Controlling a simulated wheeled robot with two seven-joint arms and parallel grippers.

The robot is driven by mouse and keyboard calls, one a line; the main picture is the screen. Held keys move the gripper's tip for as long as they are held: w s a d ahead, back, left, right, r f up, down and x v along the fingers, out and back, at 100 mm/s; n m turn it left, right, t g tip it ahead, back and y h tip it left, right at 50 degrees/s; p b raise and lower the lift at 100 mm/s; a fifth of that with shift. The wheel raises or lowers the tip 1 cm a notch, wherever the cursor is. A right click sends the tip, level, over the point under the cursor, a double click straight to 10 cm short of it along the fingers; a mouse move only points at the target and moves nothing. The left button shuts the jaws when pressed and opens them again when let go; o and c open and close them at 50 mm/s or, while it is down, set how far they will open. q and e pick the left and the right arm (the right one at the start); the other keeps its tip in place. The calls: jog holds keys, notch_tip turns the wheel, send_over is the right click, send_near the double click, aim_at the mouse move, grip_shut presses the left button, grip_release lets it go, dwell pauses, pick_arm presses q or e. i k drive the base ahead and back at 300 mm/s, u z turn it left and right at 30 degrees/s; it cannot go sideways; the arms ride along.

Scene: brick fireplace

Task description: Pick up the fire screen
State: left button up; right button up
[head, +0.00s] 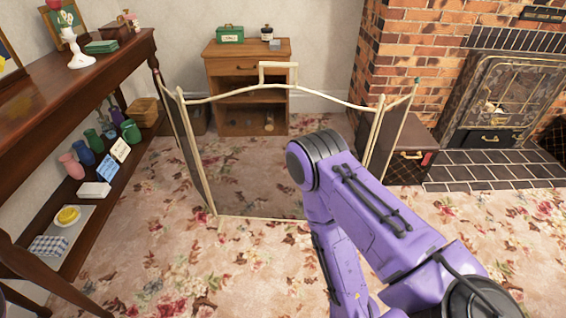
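The fire screen (245,190) is a folding screen with a cream metal frame and dark see-through mesh. It stands upright on the carpet near the middle of the head view. A cream handle (278,65) rises from the top of its centre panel. Narrow side panels angle off at its left and right. My purple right arm comes in from the lower right and covers the lower right part of the screen. The arm bends down out of the bottom of the picture, so my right gripper does not show. My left arm and gripper are not in view.
A wooden cabinet (247,61) stands behind the screen. A dark wooden shelf table (100,62) with vases and small items is at left. The brick fireplace (405,55) and its tiled hearth (480,175) are at right, with a brown box (415,150) beside the screen. Flowered carpet (160,255) in front is clear.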

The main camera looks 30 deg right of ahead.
aim_at(241, 138)
jog(key=z, duration=0.6)
jog(key=i, duration=0.75)
jog(key=z, duration=0.85)
